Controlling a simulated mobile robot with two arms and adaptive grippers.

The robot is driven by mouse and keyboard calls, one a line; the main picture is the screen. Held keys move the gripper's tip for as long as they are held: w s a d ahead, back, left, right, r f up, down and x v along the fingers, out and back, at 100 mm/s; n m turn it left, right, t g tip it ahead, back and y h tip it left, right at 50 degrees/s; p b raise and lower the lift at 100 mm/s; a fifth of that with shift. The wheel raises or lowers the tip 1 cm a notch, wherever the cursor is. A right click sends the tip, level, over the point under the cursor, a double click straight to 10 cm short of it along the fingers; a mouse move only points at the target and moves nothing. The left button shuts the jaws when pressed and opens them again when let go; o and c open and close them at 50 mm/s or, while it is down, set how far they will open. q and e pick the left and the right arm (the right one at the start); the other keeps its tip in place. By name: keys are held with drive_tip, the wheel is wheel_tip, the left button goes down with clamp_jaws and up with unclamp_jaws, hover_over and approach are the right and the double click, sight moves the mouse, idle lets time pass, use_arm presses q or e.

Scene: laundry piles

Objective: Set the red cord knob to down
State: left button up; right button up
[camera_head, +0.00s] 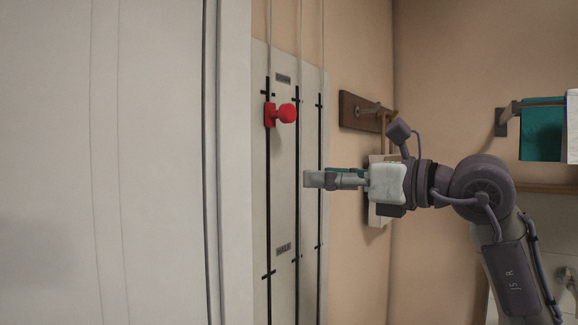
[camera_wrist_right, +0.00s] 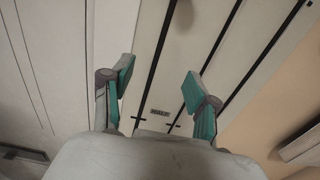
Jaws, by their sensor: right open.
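The red cord knob (camera_head: 284,113) sits high on the leftmost of several black vertical tracks on a pale wall panel (camera_head: 283,215) in the head view. A cord runs up from it. My right gripper (camera_head: 314,180) is in front of the panel, lower than the knob and to its right, apart from it. In the right wrist view my right gripper (camera_wrist_right: 155,82) is open and empty, with the panel and its dark tracks behind the fingers. The knob cannot be made out in the wrist view. My left gripper is not in view.
A large pale door or cabinet face (camera_head: 110,160) fills the left. A wooden hook rail (camera_head: 352,112) is on the wall behind my right arm. A rail with a teal towel (camera_head: 542,132) is at the far right.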

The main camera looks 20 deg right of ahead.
drive_tip(key=p+x, duration=0.2)
drive_tip(key=x, duration=0.4)
drive_tip(key=shift+w+a+r, duration=0.1)
drive_tip(key=shift+w+a, duration=0.05)
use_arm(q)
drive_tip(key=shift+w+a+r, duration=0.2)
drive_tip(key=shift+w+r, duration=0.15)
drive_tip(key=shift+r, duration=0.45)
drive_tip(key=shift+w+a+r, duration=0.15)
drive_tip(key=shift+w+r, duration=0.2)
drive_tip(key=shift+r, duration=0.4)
use_arm(e)
drive_tip(key=shift+w+a, duration=0.4)
drive_tip(key=shift+w, duration=0.15)
clamp_jaws()
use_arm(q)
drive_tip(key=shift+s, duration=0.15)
use_arm(e)
drive_tip(key=c, duration=1)
unclamp_jaws()
drive_tip(key=shift+s, duration=0.1)
drive_tip(key=shift+c, duration=0.2)
drive_tip(key=o, duration=1)
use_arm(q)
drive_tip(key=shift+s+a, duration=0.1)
use_arm(e)
drive_tip(key=shift+o, duration=0.2)
drive_tip(key=shift+d, duration=0.15)
